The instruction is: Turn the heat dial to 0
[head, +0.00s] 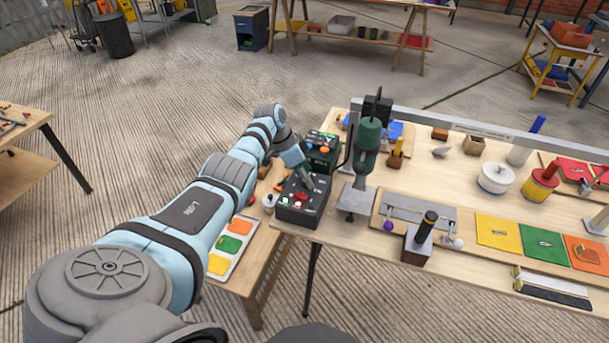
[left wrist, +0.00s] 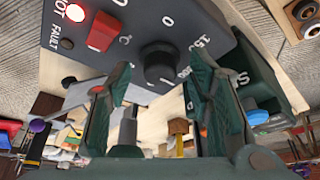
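The heat dial (left wrist: 158,63) is a black round knob on a dark control box (left wrist: 205,30). Printed marks around it include 0, 150 and °C; I cannot tell where the dial points. A red rocker switch (left wrist: 103,31) and a lit red HOT light (left wrist: 76,13) are beside it. The box (head: 297,213) stands at the left end of the workbench in the head view. My right gripper is not in view.
A green-topped dark box (head: 322,152) stands just behind the control box. A green drill press (head: 367,145) stands close on the right. Coloured pads lie on a low table (head: 251,262) to the left. The rest of the workbench holds several tools and pots.

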